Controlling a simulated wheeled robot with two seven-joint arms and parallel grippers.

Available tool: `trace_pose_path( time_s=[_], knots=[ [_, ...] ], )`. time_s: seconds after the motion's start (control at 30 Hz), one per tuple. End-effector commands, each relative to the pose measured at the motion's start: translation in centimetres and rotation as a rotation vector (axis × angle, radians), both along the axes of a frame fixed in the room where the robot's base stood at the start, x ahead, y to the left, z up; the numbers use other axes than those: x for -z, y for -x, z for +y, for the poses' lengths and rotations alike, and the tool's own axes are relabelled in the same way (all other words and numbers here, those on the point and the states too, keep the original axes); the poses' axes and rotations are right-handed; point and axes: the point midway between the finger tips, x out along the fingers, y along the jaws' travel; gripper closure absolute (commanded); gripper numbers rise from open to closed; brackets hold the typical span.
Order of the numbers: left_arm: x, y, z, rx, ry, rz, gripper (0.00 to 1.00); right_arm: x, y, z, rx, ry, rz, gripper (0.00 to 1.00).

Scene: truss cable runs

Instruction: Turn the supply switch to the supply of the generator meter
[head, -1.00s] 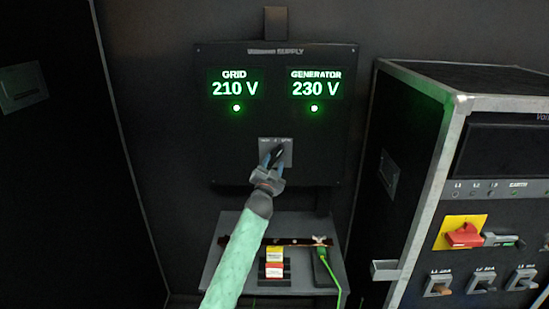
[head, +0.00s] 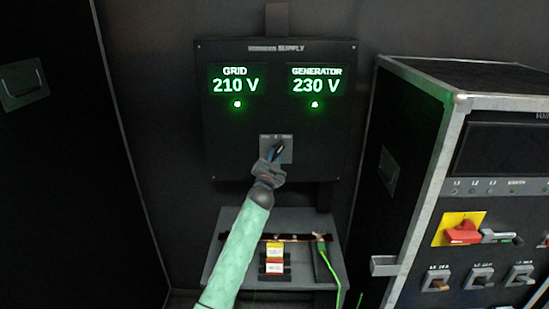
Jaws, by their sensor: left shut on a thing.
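The supply panel (head: 225,140) is a dark board on the back wall. Its grid meter (head: 236,83) reads 210 V and its generator meter (head: 316,83) reads 230 V. Each has a lit green lamp below. The supply switch (head: 287,140) sits on a small grey plate low in the middle, with its dark handle partly hidden by my gripper. My left gripper (head: 276,155) is shut on the switch handle, reaching up from below. The handle seems to lean up and right, but its exact position is hard to tell. My right gripper is not in view.
A dark rack case (head: 415,190) with a red rotary switch (head: 462,233) stands at the right.

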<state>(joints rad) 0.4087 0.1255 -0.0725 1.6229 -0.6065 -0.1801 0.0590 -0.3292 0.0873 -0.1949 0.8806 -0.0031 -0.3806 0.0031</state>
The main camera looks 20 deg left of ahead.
Motion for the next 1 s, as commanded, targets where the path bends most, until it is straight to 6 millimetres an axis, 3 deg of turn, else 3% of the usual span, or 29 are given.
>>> trace_pose_path(
  time_s=[0.47,0.77,0.8,0.87,1.0],
  knots=[
    [-0.2,0.0,0.1,0.000,-0.173,0.050,1.00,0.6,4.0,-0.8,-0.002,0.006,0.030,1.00],
    [-0.1,0.0,0.1,0.000,-0.175,0.051,1.00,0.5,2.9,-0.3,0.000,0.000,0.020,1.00],
    [-0.1,0.0,0.1,0.000,-0.175,0.050,0.72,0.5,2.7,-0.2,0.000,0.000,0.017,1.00],
    [-0.1,0.0,0.1,0.001,-0.174,0.051,0.60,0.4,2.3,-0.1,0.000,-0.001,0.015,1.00],
    [-0.1,0.0,0.1,0.000,-0.174,0.050,0.58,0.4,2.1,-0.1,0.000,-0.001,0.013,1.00]
  ],
)
